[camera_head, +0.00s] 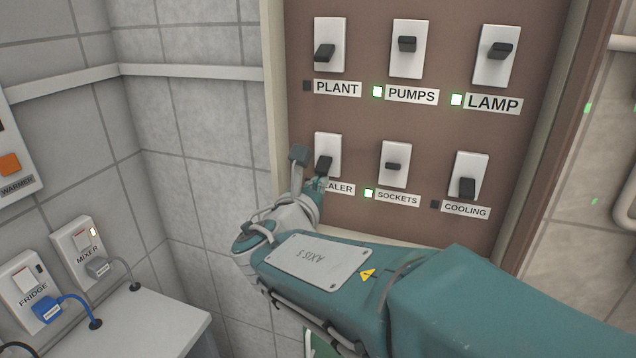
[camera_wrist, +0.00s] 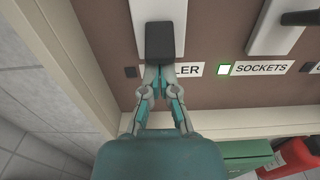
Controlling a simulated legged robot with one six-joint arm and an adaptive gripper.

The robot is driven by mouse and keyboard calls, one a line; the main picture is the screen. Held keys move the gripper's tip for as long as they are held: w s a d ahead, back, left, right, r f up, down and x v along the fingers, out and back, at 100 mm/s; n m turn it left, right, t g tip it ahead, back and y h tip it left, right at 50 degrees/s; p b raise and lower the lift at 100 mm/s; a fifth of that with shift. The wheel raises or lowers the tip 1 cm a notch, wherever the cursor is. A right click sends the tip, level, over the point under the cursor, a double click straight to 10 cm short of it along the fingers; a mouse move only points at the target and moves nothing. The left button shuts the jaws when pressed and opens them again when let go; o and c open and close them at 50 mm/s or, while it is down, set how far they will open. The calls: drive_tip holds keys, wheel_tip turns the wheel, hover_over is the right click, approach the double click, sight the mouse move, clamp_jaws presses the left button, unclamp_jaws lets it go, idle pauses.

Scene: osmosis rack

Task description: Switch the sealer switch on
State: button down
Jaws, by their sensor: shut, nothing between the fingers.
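The sealer switch (camera_head: 323,165) is a dark lever on a white plate in the lower left of the brown panel. Its lever points down, like those of plant and cooling. The small indicator beside its label is dark in the wrist view. The label, partly hidden by my gripper, reads "ALER" in the head view. My gripper (camera_head: 308,168) is shut and empty, just below the lever. In the wrist view my gripper (camera_wrist: 160,75) has its fingertips together right under the black sealer lever (camera_wrist: 160,41); I cannot tell whether they touch it.
The sockets switch (camera_head: 393,165), pumps switch (camera_head: 407,46) and lamp switch (camera_head: 498,52) have lit green indicators. The plant switch (camera_head: 326,52) and cooling switch (camera_head: 467,185) have dark ones. The panel's pale frame (camera_wrist: 50,60) stands close on the left.

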sight(320, 170)
drive_tip(key=shift+s+r+g+y, duration=0.2)
drive_tip(key=shift+r+g+y, duration=0.15)
drive_tip(key=shift+g, duration=0.55)
drive_tip(key=shift+s+a+r+g+y, duration=0.15)
drive_tip(key=shift+r+g+y, duration=0.3)
drive_tip(key=shift+g, duration=0.6)
drive_tip(key=shift+s+r+g+y, duration=0.1)
drive_tip(key=shift+r+g+y, duration=0.3)
drive_tip(key=shift+g, duration=0.65)
drive_tip(key=shift+r, duration=0.25)
drive_tip(key=shift+r, duration=0.85)
